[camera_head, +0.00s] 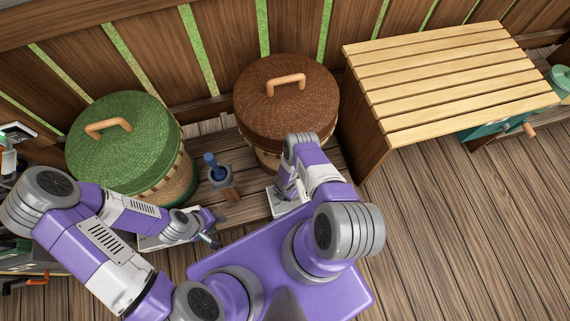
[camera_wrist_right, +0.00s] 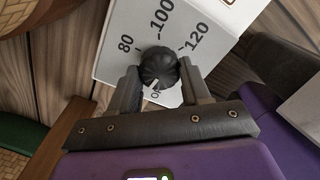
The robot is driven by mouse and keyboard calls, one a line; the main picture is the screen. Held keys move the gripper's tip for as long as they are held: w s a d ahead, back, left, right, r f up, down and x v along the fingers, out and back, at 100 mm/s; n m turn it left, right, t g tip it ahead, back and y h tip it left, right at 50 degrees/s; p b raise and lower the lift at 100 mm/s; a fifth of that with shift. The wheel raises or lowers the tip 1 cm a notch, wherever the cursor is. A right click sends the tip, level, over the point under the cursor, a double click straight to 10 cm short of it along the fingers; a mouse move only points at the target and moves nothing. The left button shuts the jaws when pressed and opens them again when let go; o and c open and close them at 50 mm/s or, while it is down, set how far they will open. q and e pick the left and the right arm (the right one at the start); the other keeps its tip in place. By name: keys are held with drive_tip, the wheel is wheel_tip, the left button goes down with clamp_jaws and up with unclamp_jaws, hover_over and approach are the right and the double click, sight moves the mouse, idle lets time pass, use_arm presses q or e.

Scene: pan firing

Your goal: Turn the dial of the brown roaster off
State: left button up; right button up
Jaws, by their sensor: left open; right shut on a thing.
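The brown roaster (camera_head: 262,112) is a round woven basket with a brown lid and a wooden handle, at the middle back of the head view. Its white dial panel is mostly hidden by my right arm there. In the right wrist view the white panel (camera_wrist_right: 118,58) shows 80, 100 and 120 around a black dial (camera_wrist_right: 158,68). My right gripper (camera_wrist_right: 160,84) is shut on the dial, a finger on each side. The dial's white mark points down toward a partly hidden marking at the panel's lower edge. My left gripper (camera_head: 212,229) is open and empty, in front of the green roaster.
The green roaster (camera_head: 118,145) stands at left. A small holder with a blue-handled tool (camera_head: 216,168) stands between the roasters. A slatted wooden table (camera_head: 440,75) stands at right. The plank floor (camera_head: 470,210) at lower right is clear.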

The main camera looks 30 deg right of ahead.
drive_tip(key=n, duration=0.3)
drive_tip(key=shift+n, duration=2)
drive_tip(key=o, duration=1.1)
drive_tip(key=shift+c, duration=0.2)
